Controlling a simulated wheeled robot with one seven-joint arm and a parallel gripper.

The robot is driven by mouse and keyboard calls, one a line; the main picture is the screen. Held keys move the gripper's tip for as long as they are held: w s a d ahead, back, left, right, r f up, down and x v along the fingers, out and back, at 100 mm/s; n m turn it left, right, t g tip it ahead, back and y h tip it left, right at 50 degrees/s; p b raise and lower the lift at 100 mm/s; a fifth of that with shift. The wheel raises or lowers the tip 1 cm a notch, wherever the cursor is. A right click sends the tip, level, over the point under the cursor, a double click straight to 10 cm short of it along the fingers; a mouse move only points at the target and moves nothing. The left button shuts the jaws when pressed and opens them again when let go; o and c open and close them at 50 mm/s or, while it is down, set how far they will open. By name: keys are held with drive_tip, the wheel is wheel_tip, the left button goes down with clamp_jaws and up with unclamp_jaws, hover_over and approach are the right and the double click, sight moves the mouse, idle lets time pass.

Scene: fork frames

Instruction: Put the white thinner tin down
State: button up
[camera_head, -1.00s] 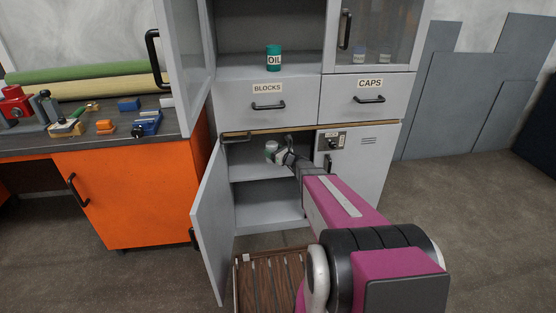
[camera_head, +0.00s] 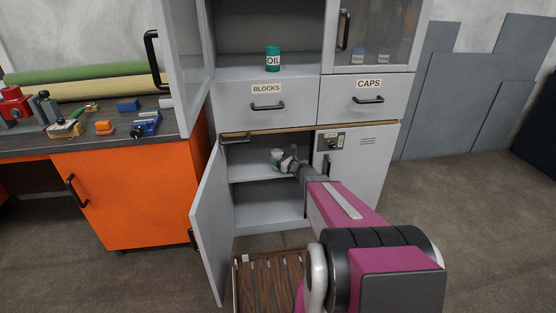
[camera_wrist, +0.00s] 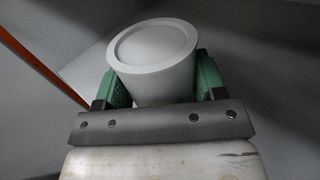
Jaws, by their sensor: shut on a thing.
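The white thinner tin (camera_wrist: 153,60) is between the green fingers of my gripper (camera_wrist: 155,82) in the wrist view, with its round lid facing the camera. In the head view the tin (camera_head: 277,156) shows small inside the open lower left compartment of the grey cabinet, at the level of the middle shelf (camera_head: 248,170). My gripper (camera_head: 287,161) is shut on it from the right. I cannot tell whether the tin's base touches the shelf.
The cabinet door (camera_head: 212,225) stands open on the left, and the closed locker door (camera_head: 358,165) is on the right. A lower shelf (camera_head: 265,208) is empty. A slatted wooden crate (camera_head: 268,285) stands on the floor in front. A green oil tin (camera_head: 272,58) stands above.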

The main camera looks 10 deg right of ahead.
drive_tip(key=shift+f, duration=0.15)
drive_tip(key=o, duration=1.2)
